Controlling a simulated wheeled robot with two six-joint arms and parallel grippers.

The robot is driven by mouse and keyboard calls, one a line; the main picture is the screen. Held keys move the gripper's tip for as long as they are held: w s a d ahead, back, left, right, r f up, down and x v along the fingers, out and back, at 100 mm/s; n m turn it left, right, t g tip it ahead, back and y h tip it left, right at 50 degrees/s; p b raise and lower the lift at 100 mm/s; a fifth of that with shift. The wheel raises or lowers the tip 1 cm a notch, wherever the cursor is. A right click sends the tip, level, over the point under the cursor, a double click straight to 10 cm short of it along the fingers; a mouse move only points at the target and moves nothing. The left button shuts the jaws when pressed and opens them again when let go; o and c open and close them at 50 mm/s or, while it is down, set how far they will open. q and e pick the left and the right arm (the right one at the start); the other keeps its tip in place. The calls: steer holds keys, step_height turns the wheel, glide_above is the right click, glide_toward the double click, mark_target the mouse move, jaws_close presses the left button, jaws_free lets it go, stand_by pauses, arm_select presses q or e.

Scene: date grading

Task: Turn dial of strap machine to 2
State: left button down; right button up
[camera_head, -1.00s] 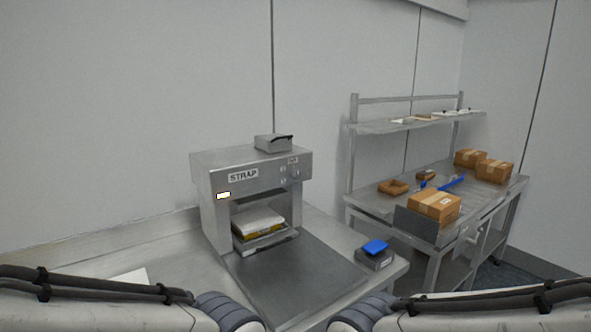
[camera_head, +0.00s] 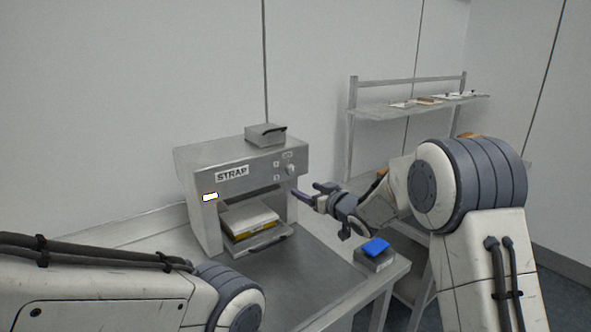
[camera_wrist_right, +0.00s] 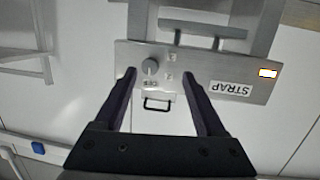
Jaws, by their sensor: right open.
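The strap machine (camera_head: 232,175) is a grey metal box with an open front bay on the bench, left of centre. Its round dial (camera_head: 290,169) is on the right of the front panel, beside small markers too small to read. The dial also shows in the upside-down right wrist view (camera_wrist_right: 150,66). My right gripper (camera_head: 308,192) is open and empty in front of the machine's right side. In the wrist view its fingers (camera_wrist_right: 160,79) spread to either side of the dial in the picture; contact cannot be told. My left gripper is not in view.
A white and yellow stack (camera_head: 250,220) lies in the machine's bay. A grey box with a handle (camera_head: 265,134) sits on top. A blue-topped grey block (camera_head: 376,250) stands on the bench below my right arm. A shelf (camera_head: 400,108) stands behind.

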mark_target(293, 172)
steer(key=w+a+y+p, duration=0.1)
steer(key=w, duration=0.2)
steer(key=w+a+y+p, duration=0.1)
steer(key=w, duration=0.2)
steer(key=w+n+t+p, duration=0.1)
steer(key=w, duration=0.2)
steer(key=shift+a+r+y, duration=0.4)
steer(key=shift+p+x, duration=0.35)
steer(key=shift+x, duration=0.6)
jaws_close()
